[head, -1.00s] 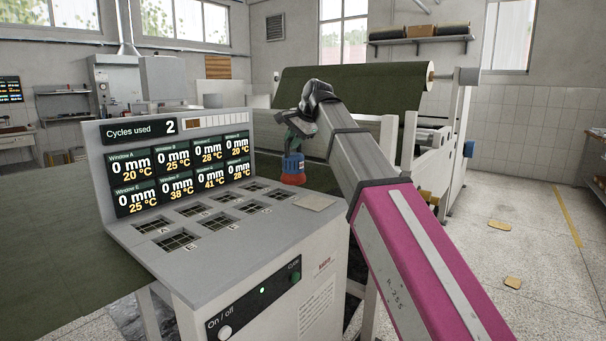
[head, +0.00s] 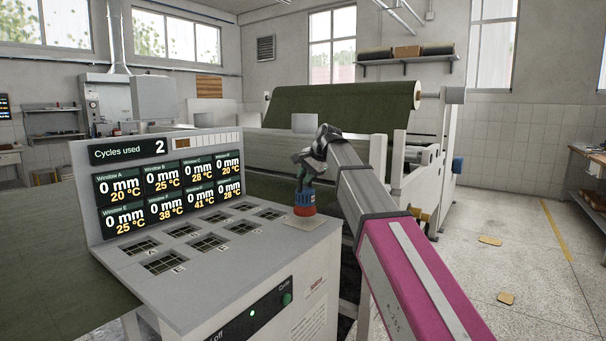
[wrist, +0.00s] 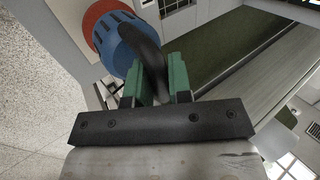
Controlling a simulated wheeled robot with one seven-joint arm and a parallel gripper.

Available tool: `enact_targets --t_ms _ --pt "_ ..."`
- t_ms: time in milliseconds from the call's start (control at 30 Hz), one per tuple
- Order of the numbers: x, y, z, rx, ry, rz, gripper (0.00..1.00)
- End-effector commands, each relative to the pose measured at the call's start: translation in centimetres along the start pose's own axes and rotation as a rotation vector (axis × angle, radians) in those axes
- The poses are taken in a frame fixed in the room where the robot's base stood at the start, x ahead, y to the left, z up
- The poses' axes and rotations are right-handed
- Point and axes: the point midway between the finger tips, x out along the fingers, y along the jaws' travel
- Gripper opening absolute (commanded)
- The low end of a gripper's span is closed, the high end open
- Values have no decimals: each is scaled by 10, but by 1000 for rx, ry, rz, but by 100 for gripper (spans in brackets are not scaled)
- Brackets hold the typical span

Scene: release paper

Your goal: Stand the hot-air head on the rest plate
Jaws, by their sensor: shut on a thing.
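The hot-air head (head: 305,196) is a blue ribbed body with a red lower end. It is upright over the right corner of the console top. The rest plate (head: 303,224) is a flat beige square there, partly covered by the head; whether the two touch, I cannot tell. My gripper (head: 305,177) is above the head, small in the head view. In the wrist view, the green fingers of my gripper (wrist: 161,85) are shut around the head's black handle (wrist: 151,52). The blue body (wrist: 119,46) and red end (wrist: 97,17) show beyond it.
The grey console (head: 225,262) has several gridded windows in its top and a display panel (head: 160,185) rising behind them. A machine with a dark green roll (head: 345,103) stands behind. Open floor (head: 510,255) lies to the right.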

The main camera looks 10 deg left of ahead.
Motion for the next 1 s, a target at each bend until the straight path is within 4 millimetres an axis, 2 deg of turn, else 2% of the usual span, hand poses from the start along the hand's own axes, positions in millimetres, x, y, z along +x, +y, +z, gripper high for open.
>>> enact_targets --t_ms 233,667,700,733,767,1000 --pt "24 16 1 1 0 -1 0" --pt "27 18 1 0 1 -2 0" --pt "28 18 1 0 0 0 32" --pt "27 18 1 0 0 1 42" --pt "27 18 1 0 0 1 45" --pt "27 18 1 0 0 1 45"
